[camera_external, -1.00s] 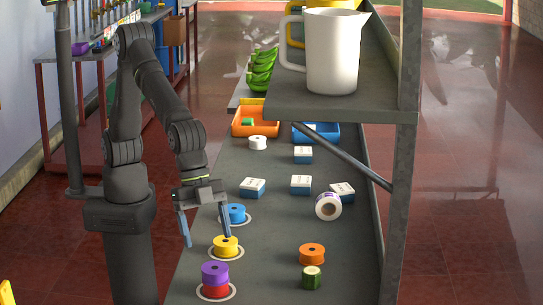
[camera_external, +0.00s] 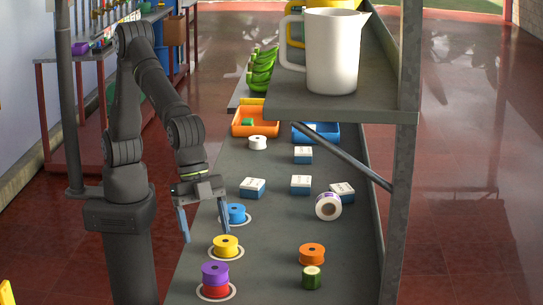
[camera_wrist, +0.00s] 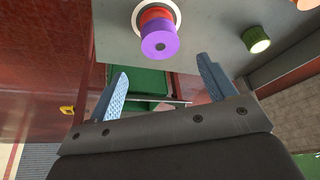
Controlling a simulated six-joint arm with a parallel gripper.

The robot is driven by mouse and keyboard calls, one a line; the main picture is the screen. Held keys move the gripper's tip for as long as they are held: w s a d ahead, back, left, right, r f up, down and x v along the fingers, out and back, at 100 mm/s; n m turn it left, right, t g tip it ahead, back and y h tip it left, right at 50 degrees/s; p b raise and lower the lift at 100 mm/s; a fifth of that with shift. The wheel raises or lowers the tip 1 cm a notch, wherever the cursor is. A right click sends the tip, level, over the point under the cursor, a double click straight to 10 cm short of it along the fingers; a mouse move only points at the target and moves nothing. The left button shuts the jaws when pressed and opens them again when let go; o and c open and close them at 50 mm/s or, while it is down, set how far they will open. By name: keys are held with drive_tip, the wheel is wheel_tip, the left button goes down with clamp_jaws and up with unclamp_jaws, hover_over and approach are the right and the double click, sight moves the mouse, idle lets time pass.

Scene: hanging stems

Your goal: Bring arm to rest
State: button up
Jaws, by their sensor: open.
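My gripper (camera_external: 203,220) is open and empty, held above the left edge of the grey table, close to the blue spool (camera_external: 236,213). In the wrist view its two blue fingers (camera_wrist: 160,95) stand wide apart with nothing between them. The blue spool and the yellow spool (camera_external: 225,245) each sit on a white ring. A purple spool (camera_external: 215,272) is stacked on a red spool (camera_external: 216,291) on the nearest ring. The purple spool also shows in the wrist view (camera_wrist: 160,42), beyond the fingertips.
An orange spool (camera_external: 312,253) and a green cylinder (camera_external: 311,277) stand at the near right. White-and-blue boxes (camera_external: 301,185), a white roll (camera_external: 328,207) and an orange bin (camera_external: 254,122) lie farther back. A shelf (camera_external: 330,107) with a white pitcher (camera_external: 331,50) overhangs the right side.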

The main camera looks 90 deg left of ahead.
sight(212, 275)
drive_tip(key=x, duration=0.8)
drive_tip(key=shift+f, duration=0.3)
drive_tip(key=shift+w+d+r, duration=0.1)
drive_tip(key=shift+d+r, duration=0.05)
drive_tip(key=shift+d, duration=0.05)
drive_tip(key=shift+a+r, duration=0.1)
drive_tip(key=shift+r, duration=1.3)
